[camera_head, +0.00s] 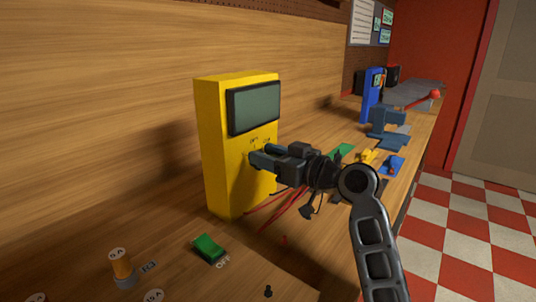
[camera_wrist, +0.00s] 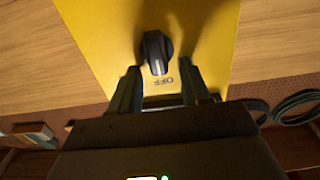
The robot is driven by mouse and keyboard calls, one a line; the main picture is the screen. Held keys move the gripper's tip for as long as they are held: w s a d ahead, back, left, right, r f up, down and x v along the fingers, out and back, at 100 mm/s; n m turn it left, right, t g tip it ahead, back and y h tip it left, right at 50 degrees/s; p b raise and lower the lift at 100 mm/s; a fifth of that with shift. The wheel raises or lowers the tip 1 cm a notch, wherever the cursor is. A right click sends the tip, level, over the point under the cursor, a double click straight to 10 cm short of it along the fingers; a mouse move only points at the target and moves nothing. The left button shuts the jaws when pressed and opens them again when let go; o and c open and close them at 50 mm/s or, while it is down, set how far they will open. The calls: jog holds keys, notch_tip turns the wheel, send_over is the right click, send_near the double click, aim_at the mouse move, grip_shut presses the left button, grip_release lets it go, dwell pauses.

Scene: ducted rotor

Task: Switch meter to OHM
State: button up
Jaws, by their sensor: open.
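The yellow meter (camera_head: 222,150) stands upright on the workbench with a dark, blank screen (camera_head: 254,107). In the wrist view its yellow face (camera_wrist: 100,30) carries a black knob (camera_wrist: 155,50) and an upside-down OFF label (camera_wrist: 163,80). A light mark on the knob appears to lie on the side towards OFF. My gripper (camera_head: 258,159) is in front of the meter's lower face and hides the knob in the head view.
A green switch (camera_head: 210,246) marked OFF sits on a wooden panel at the front, near an orange fuse-like part (camera_head: 120,263). Red leads (camera_head: 285,208) lie by the meter's base. Blue vise-like tools (camera_head: 387,122) and small coloured parts stand further along the bench.

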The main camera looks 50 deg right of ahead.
jog(key=shift+c, duration=0.2)
grip_shut()
jog(key=shift+m, duration=0.3)
jog(key=m+p, duration=0.1)
jog(key=m, duration=0.2)
jog(key=d+m+p, duration=0.1)
jog(key=m+p, duration=0.1)
jog(key=m, duration=0.1)
jog(key=m+p, duration=0.2)
jog(key=m, duration=0.2)
jog(key=shift+d+f, duration=0.3)
jog(key=shift+f, duration=0.1)
jog(key=shift+m, duration=0.3)
dwell(0.3)
jog(key=shift+o, duration=0.2)
grip_release()
